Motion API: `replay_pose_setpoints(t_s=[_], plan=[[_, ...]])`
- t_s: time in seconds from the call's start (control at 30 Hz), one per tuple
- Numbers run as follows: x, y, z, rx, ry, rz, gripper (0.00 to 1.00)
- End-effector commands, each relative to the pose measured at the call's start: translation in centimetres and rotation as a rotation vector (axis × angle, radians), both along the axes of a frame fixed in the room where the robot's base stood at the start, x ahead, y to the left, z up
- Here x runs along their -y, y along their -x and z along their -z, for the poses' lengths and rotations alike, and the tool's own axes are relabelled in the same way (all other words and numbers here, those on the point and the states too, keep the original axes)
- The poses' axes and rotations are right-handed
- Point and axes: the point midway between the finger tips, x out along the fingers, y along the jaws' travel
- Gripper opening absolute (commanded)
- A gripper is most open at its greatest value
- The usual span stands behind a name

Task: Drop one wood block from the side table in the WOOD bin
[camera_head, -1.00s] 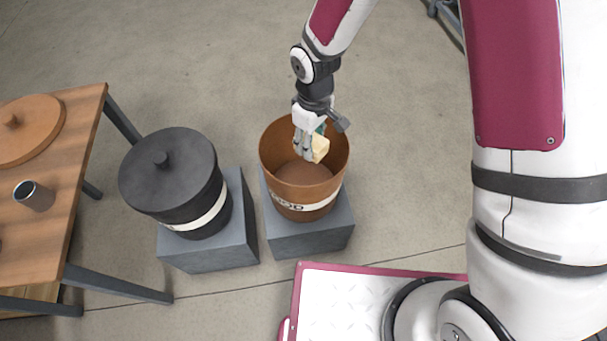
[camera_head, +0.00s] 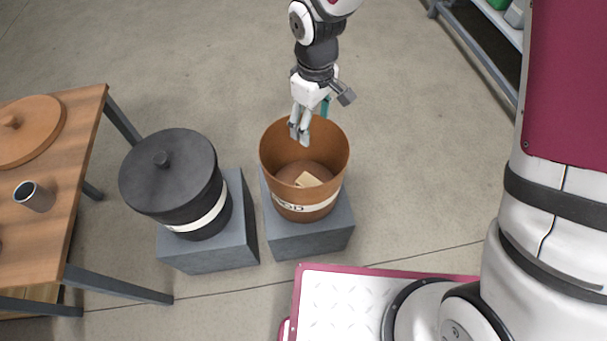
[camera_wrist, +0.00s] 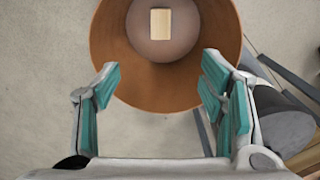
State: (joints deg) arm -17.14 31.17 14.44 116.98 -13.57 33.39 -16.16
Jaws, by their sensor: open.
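The brown WOOD bin (camera_head: 276,158) stands open on a grey block, with part of its label showing on the front. A pale wood block (camera_head: 308,179) lies on the bin's floor; it also shows in the wrist view (camera_wrist: 161,22). My gripper (camera_head: 302,138) is above the bin's rear left rim in the head view, fingers pointing down. In the wrist view my gripper (camera_wrist: 162,92) is open, with nothing between its teal pads. The wood block is apart from the fingers.
A black lidded bin (camera_head: 172,178) stands on a grey block (camera_head: 208,250) left of the WOOD bin. A wooden table (camera_head: 62,140) at the left holds a round orange-brown lid (camera_head: 35,130) and a grey cup (camera_head: 34,196). Open floor lies behind the bins.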

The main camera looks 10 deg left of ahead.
Motion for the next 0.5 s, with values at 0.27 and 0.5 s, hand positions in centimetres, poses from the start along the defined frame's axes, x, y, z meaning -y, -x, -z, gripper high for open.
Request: replay_pose_setpoints(t_s=[0.27, 0.5], plan=[[0.0, 0.0, -3.8, 0.001, -0.001, 0.000, 0.64], [0.0, 0.0, -4.4, 0.000, 0.000, -0.001, 0.64]])
